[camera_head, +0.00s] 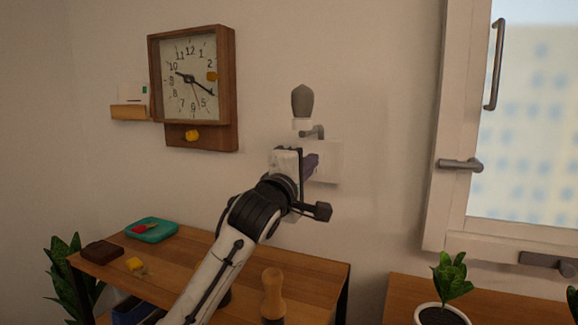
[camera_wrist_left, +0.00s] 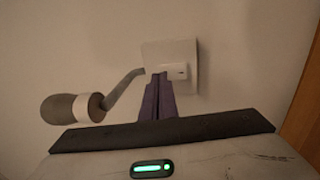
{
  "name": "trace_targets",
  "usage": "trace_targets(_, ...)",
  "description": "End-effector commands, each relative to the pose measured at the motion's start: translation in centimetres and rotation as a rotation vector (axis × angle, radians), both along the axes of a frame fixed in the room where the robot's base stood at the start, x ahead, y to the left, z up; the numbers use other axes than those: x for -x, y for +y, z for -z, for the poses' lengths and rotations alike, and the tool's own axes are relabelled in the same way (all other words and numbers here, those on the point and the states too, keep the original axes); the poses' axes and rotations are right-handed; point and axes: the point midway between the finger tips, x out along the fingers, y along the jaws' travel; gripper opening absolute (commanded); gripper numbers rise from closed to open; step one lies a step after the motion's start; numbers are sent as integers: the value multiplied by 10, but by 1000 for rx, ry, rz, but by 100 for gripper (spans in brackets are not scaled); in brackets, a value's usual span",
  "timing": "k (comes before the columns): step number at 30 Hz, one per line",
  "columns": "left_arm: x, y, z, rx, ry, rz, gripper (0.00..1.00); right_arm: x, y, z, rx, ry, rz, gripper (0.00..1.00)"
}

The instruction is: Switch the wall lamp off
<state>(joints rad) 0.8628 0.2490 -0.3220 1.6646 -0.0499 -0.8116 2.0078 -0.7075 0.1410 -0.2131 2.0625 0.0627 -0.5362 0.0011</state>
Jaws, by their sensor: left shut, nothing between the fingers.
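The wall lamp (camera_head: 302,102) has a grey bulb in a white collar on a grey bent arm, fixed to a pale square wall plate (camera_head: 327,165). The bulb looks dark, not glowing. In the left wrist view the lamp's bulb (camera_wrist_left: 60,108) is at the left and the plate (camera_wrist_left: 168,52) at the top middle. A small white switch block (camera_wrist_left: 177,71) sits on the plate. My left gripper (camera_head: 313,160) is shut and empty. Its purple fingertips (camera_wrist_left: 159,78) are in front of the plate, just left of the switch block; I cannot tell whether they touch it.
A wooden clock (camera_head: 192,85) hangs left of the lamp. A window frame (camera_head: 440,165) with handles is at the right. Below, a wooden shelf (camera_head: 205,262) holds a teal tray (camera_head: 165,234) and a wooden mill (camera_head: 272,298). A potted plant (camera_head: 449,280) stands right. Wall around the lamp is bare.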

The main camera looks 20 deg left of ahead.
Motion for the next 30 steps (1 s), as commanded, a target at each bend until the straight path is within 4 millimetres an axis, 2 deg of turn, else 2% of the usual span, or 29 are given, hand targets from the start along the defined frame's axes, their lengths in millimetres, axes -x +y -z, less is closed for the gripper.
trace_targets(1, 8, -7, -5, 5, 0, 11, 0, -1, 0, -7, 3, -1, -1, 31)
trace_targets(9, 63, -5, -10, 2, -2, 11, 0, 1, -2, -2, 8, 5, -3, 31)
trace_targets(15, 94, -4, -13, 1, 0, 10, 0, 1, -2, -3, 10, 5, -3, 31)
trace_targets(21, 106, -3, -14, -1, 1, 9, 0, 1, -2, -4, 10, 4, -3, 31)
trace_targets(30, 106, -3, -15, -1, 0, 9, 0, 0, -2, -6, 8, -2, -3, 31)
